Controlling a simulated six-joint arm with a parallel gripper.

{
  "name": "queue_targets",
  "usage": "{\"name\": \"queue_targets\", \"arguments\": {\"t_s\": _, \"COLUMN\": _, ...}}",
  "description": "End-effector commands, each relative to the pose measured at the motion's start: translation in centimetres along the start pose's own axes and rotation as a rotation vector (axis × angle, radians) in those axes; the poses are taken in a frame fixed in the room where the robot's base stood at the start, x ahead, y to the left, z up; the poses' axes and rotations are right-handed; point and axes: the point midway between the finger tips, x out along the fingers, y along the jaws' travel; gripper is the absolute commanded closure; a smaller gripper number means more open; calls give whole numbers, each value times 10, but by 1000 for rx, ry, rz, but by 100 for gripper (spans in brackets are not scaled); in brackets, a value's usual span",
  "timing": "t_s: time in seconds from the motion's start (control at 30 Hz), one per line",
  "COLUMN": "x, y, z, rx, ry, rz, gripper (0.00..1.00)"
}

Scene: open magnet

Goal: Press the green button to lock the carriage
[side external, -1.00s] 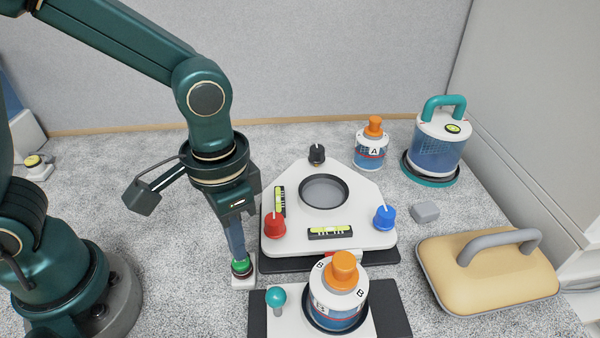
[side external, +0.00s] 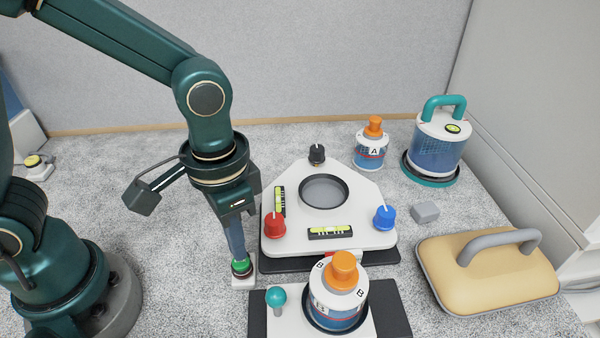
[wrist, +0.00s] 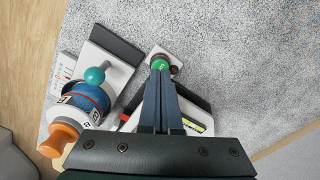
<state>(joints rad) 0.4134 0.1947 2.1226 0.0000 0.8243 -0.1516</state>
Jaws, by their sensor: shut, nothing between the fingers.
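The green button (side external: 241,267) sits on a small white base (side external: 243,281) on the carpet, left of the white three-knob plate. In the wrist view the green button (wrist: 160,63) shows right at my fingertips. My gripper (side external: 238,257) points down with its fingers together and empty, its tips at the top of the button. They look to be touching it, but I cannot tell how far it is pressed. A white carriage (side external: 284,321) on a dark base holds canister B (side external: 338,301), with an orange knob, and has a teal ball knob (side external: 276,297).
The three-knob plate (side external: 300,243) with its round opening stands right of my gripper. Canister A (side external: 371,147), a teal-handled canister (side external: 437,145), a grey block (side external: 425,211) and a tan handled case (side external: 485,275) lie further right. Open carpet lies behind my gripper.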

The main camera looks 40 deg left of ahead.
Motion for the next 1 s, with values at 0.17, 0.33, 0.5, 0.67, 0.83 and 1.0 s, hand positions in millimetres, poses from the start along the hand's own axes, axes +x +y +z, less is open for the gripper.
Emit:
{"name": "queue_targets", "arguments": {"t_s": 0.17, "x": 0, "y": 0, "z": 0, "rx": 0, "ry": 0, "rz": 0, "gripper": 100}}
{"name": "queue_targets", "arguments": {"t_s": 0.33, "x": 3, "y": 0, "z": 0, "rx": 0, "ry": 0, "rz": 0, "gripper": 100}}
{"name": "queue_targets", "arguments": {"t_s": 0.5, "x": 5, "y": 0, "z": 0, "rx": 0, "ry": -1, "rz": 0, "gripper": 100}}
{"name": "queue_targets", "arguments": {"t_s": 0.67, "x": 8, "y": 0, "z": 0, "rx": 0, "ry": -1, "rz": 0, "gripper": 100}}
{"name": "queue_targets", "arguments": {"t_s": 0.83, "x": 10, "y": 0, "z": 0, "rx": 0, "ry": -1, "rz": 0, "gripper": 100}}
{"name": "queue_targets", "arguments": {"t_s": 1.0, "x": 12, "y": 0, "z": 0, "rx": 0, "ry": -1, "rz": 0, "gripper": 100}}
